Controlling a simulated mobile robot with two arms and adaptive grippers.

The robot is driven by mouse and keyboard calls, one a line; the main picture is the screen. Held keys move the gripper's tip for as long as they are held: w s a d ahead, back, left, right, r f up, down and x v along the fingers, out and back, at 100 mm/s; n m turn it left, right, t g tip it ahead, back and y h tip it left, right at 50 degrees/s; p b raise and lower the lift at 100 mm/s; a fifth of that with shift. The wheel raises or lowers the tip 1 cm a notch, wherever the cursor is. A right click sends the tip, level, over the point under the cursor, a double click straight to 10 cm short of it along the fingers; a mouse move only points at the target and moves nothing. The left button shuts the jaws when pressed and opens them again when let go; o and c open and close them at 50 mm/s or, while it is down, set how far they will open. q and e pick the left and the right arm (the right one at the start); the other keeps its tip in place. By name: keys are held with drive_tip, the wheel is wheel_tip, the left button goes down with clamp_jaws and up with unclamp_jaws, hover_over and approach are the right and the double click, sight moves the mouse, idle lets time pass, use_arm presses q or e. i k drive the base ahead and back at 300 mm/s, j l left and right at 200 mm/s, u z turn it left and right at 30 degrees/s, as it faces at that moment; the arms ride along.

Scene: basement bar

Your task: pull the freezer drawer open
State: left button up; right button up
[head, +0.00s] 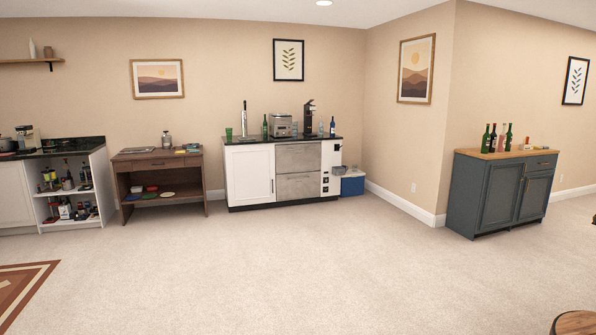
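A white bar cabinet with a dark top (250,141) stands against the back wall, across the room. Two stacked grey metal drawer fronts are set in its middle: an upper one (298,157) and a lower one (299,187). Both look shut. The frame does not show which of them is the freezer drawer. A white door (249,175) is to their left, and a narrow white section with dark openings is to their right. Neither of my grippers is in view.
Wide bare carpet (300,265) lies in front of the cabinet. A brown wooden desk (135,165) stands left of it, a blue cooler (352,184) right. A dark blue-grey cabinet (497,190) is farther right; a round wooden top (575,322) is at bottom right.

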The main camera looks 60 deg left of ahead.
sight(292, 185)
drive_tip(key=u, duration=1.55)
